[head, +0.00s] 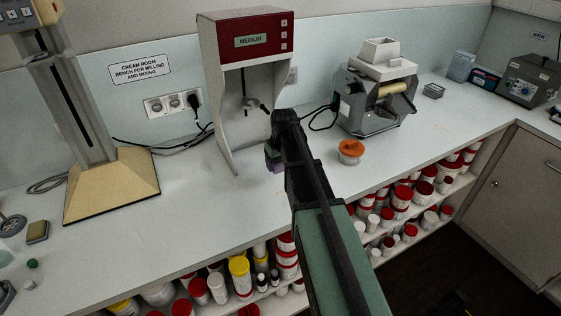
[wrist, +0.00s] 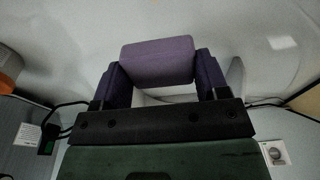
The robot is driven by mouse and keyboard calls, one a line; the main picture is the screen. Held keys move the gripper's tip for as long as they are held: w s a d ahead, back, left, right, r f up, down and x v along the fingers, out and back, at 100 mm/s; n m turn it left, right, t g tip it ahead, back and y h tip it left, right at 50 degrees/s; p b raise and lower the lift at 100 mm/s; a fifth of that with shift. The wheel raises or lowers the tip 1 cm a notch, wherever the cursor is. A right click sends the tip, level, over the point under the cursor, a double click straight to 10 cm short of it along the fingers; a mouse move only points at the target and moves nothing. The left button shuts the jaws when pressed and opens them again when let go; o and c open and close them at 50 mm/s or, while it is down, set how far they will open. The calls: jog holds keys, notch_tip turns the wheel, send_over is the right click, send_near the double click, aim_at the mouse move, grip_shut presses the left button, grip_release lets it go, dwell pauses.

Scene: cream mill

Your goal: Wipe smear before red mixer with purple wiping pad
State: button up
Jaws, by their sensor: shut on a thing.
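The red mixer (head: 270,28), marked MEDIUM, stands upright against the back wall in the head view. My gripper (head: 274,156) is in front of the mixer's right side, over the bench. In the wrist view my gripper (wrist: 160,72) has its two dark purple fingers on either side of the purple wiping pad (wrist: 157,60) and is shut on it. The pad also shows in the head view (head: 277,167), partly hidden by my arm. I cannot tell whether it touches the bench. I cannot clearly make out a smear before the mixer; my arm hides part of that area.
A jar with an orange lid (head: 351,147) stands right of my arm, before a grey roller mill (head: 378,95). A beige-based stand (head: 112,186) is at left. Bench (head: 205,215) between stand and mixer is mostly clear.

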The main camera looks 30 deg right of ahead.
aim_at(281, 181)
notch_tip(281, 181, down, 7)
jog(key=b, duration=0.6)
jog(key=shift+r, duration=0.15)
jog(key=shift+s+r, duration=0.2)
jog(key=shift+s, duration=0.95)
jog(key=shift+s+d, duration=0.15)
jog(key=shift+s, duration=2.1)
jog(key=shift+d, duration=0.1)
jog(key=shift+w, duration=3.55)
jog(key=shift+s, duration=0.3)
jog(key=shift+s+d, duration=0.1)
jog(key=shift+s, duration=3.4)
jog(key=w, duration=0.7)
jog(key=shift+w, duration=0.15)
notch_tip(281, 181, up, 8)
jog(key=p, duration=0.7)
jog(key=shift+f+p, duration=0.25)
jog(key=shift+p, duration=0.15)
jog(key=shift+f, duration=0.1)
